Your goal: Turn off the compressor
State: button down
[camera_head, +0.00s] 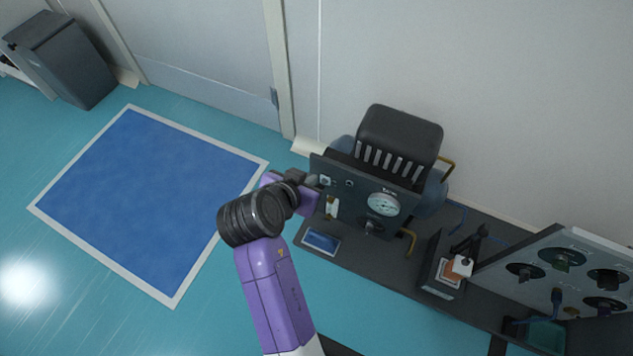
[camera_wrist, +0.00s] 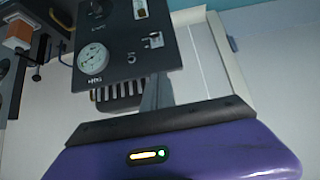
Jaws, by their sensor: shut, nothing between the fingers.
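The compressor (camera_head: 388,175) stands on a dark bench against the wall, with a black tank top and a dark front panel (camera_head: 360,204). The panel carries a round white gauge (camera_head: 384,204), a black knob (camera_head: 372,227) and a small switch with a pale plate (camera_head: 331,206). In the wrist view the panel appears upside down, with the gauge (camera_wrist: 93,58) at left and another small switch (camera_wrist: 155,40) near its lower right corner. My gripper (camera_head: 313,181) is shut and empty at the panel's upper left corner. Its fingers (camera_wrist: 157,92) point toward that switch; contact cannot be told.
A blue tablet-like plate (camera_head: 321,240) lies on the bench (camera_head: 390,265) below the panel. Yellow pipes flank the compressor. A dark box (camera_head: 440,268) and a grey knob panel (camera_head: 560,272) stand at right. A blue floor mat (camera_head: 145,195) lies left.

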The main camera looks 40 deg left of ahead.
jog(key=b, duration=0.5)
send_over(318, 185)
jog(key=f, duration=0.7)
jog(key=shift+w+d+f, duration=0.1)
jog(key=shift+w+d, duration=0.05)
jog(key=shift+d, duration=0.2)
jog(key=shift+s+d+f, duration=0.1)
jog(key=shift+s+f, duration=0.2)
jog(key=shift+f, duration=0.25)
jog(key=shift+s+d+f, duration=0.1)
jog(key=shift+s+f, duration=0.15)
jog(key=shift+f, duration=0.25)
jog(key=shift+s+f+b, duration=0.35)
jog(key=shift+s+f, duration=0.05)
jog(key=shift+f, duration=0.1)
jog(key=shift+s+d+f+t+b, duration=0.1)
jog(key=shift+s+f+t+b, duration=0.15)
jog(key=shift+t+b, duration=0.3)
jog(key=shift+s+d+f+b, duration=0.2)
jog(key=shift+s+f+b, duration=0.6)
jog(key=shift+f, duration=0.3)
jog(key=shift+r+p, duration=0.65)
jog(key=shift+r, duration=0.2)
